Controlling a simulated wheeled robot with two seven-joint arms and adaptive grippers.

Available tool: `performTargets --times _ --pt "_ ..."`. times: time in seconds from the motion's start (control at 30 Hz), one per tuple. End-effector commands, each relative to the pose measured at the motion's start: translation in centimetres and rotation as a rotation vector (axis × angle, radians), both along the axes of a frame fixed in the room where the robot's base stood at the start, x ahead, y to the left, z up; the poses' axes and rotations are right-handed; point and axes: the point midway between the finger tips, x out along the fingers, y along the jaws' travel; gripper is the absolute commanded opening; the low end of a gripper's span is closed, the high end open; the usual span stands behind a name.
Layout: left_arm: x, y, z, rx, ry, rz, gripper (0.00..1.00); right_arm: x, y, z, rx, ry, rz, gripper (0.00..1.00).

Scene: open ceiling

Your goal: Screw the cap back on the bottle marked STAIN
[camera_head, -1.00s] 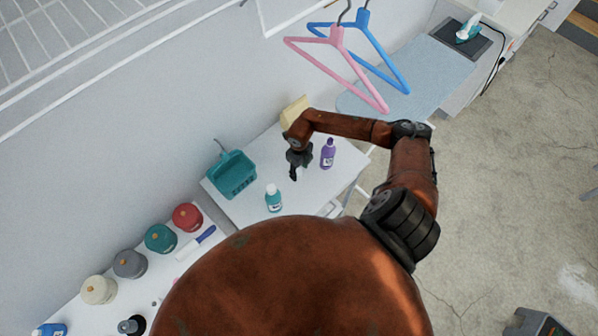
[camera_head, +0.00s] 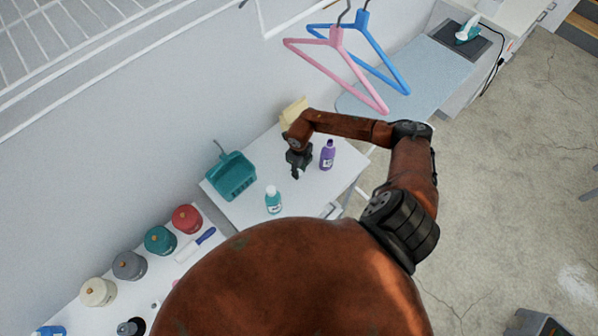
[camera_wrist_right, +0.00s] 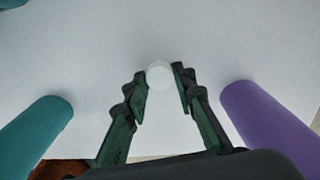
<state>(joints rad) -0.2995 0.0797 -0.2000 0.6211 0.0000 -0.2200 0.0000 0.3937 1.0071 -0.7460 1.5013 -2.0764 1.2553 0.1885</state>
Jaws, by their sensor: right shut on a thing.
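My right gripper (camera_head: 296,173) is low over the white table (camera_head: 235,212), between a teal bottle (camera_head: 273,201) and a purple bottle (camera_head: 327,155). In the right wrist view its fingers (camera_wrist_right: 160,88) are closed in on a small round white cap (camera_wrist_right: 159,74). The teal bottle (camera_wrist_right: 38,130) is on the left there and the purple bottle (camera_wrist_right: 265,125) on the right, both apart from the fingers. Both bottles stand upright with pale labels. The lettering is too small to read, so I cannot tell which is marked STAIN. My left gripper is not in view.
A teal dustpan-like bin (camera_head: 232,177) stands at the table's left, and a yellowish block (camera_head: 294,108) is by the wall. Several lidded jars (camera_head: 160,239) line the nearer left surface. Pink (camera_head: 336,62) and blue (camera_head: 378,50) hangers hang above.

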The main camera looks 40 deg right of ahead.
Motion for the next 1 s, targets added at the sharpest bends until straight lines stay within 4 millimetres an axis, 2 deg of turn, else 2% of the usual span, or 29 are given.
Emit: performTargets --times 0.2,0.5,0.7,1.0 --pt "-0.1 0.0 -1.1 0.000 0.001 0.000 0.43 0.0 -0.2 2.8 -0.003 -0.003 0.002 0.15" --pt "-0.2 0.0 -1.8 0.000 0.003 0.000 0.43 -5.1 -1.1 8.5 -0.005 0.000 0.003 0.15" --pt "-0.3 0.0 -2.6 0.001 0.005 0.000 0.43 -9.4 -1.9 10.3 -0.004 0.004 0.002 0.15" --pt "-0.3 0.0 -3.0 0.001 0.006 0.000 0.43 -12.9 -2.5 12.0 -0.002 0.001 0.000 0.15"
